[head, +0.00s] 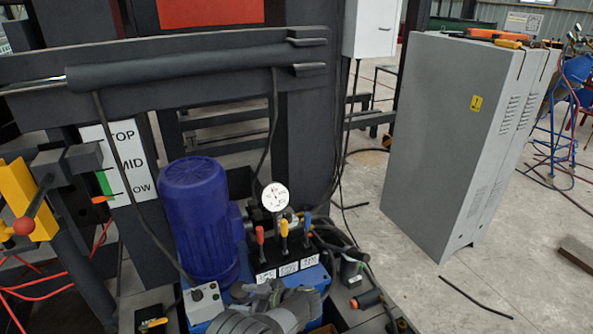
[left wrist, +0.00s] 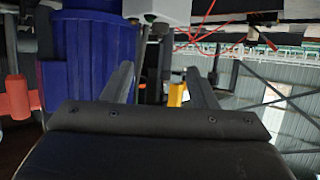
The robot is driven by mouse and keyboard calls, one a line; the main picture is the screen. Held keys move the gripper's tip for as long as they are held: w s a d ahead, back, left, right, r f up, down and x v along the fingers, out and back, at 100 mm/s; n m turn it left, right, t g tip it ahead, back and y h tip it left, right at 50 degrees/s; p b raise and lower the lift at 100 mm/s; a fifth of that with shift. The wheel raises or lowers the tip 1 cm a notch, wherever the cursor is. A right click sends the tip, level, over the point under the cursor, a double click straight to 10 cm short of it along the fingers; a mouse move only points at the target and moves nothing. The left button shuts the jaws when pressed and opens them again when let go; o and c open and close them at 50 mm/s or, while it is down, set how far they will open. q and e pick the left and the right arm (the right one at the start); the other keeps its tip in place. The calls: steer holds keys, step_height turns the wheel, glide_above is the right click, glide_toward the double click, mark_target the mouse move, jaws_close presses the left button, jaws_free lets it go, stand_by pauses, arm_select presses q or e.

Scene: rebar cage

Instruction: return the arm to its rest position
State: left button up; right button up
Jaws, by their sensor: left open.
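My left gripper (head: 262,292) is at the bottom centre of the head view, in front of the hydraulic unit with a blue motor (head: 197,215). In the left wrist view its two dark fingers (left wrist: 162,82) stand apart with nothing between them. The blue motor (left wrist: 92,60) is beyond the fingers, to the left. Three levers with red, yellow and blue knobs (head: 284,232) stand just behind the gripper in the head view, below a round white gauge (head: 275,197). I cannot tell whether the gripper touches the unit. My right gripper is not in view.
A dark press frame (head: 305,120) with hanging cables stands behind the unit. A grey cabinet (head: 440,140) with tools on top stands right. The concrete floor (head: 400,255) between is mostly open.

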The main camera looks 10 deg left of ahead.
arm_select(q)
steer(key=s+a+f+m+t+h, duration=0.1)
steer(key=a+f+m+t+h, duration=0.15)
steer(key=f, duration=0.25)
steer(key=s+a+f+m+t+h, duration=0.1)
steer(key=s+a+f+m+t, duration=0.1)
steer(key=f+t, duration=0.3)
steer(key=s+f+m+g+h, duration=0.1)
steer(key=s+f+m+h, duration=0.1)
steer(key=s+f, duration=0.4)
steer(key=s+f+m+g+h+p, duration=0.1)
steer(key=s+f+m+h, duration=0.2)
steer(key=s+f, duration=0.3)
steer(key=s+f+m+g+h+p, duration=0.1)
steer(key=s+f+m+h, duration=0.2)
steer(key=s, duration=1)
steer(key=shift+s+a+f, duration=0.1)
steer(key=shift+a+f, duration=0.1)
steer(key=shift+f, duration=0.55)
steer(key=shift+a+f, duration=0.15)
steer(key=shift+f, duration=0.6)
steer(key=s+a+f+m+g, duration=0.1)
steer(key=s+a+g, duration=0.1)
steer(key=s, duration=0.9)
steer(key=s+a+f+m+g, duration=0.1)
steer(key=s+g, duration=0.3)
steer(key=s, duration=0.7)
steer(key=shift+s+a+f, duration=0.2)
steer(key=shift+a+f, duration=0.4)
steer(key=shift+a, duration=0.05)
